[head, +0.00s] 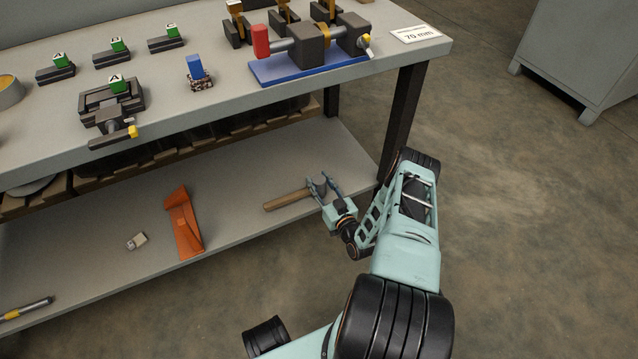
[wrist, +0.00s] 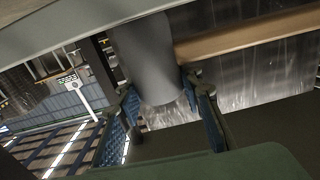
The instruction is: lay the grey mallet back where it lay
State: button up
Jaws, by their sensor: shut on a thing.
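The grey mallet shows in the head view as a wooden handle (head: 287,200) pointing left and a dark grey head (head: 318,189) at my gripper. My gripper (head: 324,184) is shut on the mallet's head, over the right end of the lower shelf (head: 255,160). In the wrist view the grey head (wrist: 150,62) sits between the two fingers of my gripper (wrist: 162,98), and the handle (wrist: 245,36) runs off to the right. I cannot tell whether the mallet touches the shelf or hangs just above it.
An orange bracket-like piece (head: 183,222) lies on the shelf left of the mallet, with a small pale block (head: 136,241) and a yellow-tipped tool (head: 25,309) further left. The workbench top (head: 210,110) overhangs the shelf; a dark leg (head: 402,118) stands at the right.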

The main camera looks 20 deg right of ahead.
jog(key=shift+f, duration=0.1)
jog(key=o, duration=1.3)
jog(key=shift+o, duration=0.2)
jog(key=shift+s, duration=0.1)
